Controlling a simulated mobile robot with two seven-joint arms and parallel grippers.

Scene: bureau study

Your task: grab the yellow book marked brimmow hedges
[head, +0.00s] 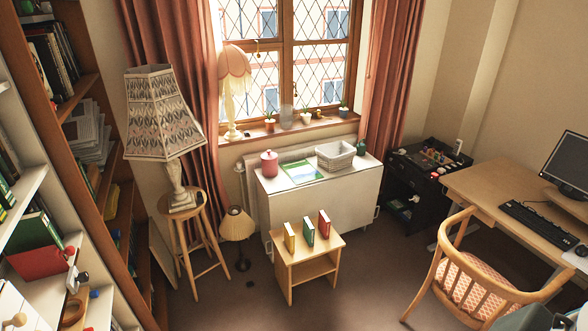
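The yellow book (289,238) stands upright on a small wooden side table (305,257) in the middle of the head view. It is the leftmost of three books in a row, with gaps between them. Its lettering is too small to read. A green book (308,232) stands to its right, and a red book (324,224) stands at the right end. Neither of my grippers shows in the head view.
A white cabinet (345,208) stands behind the side table. A small floor lamp (237,224) and a stool (190,218) are to its left. A wooden chair (470,272) and desk (490,190) are at right. Floor (340,300) in front is clear.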

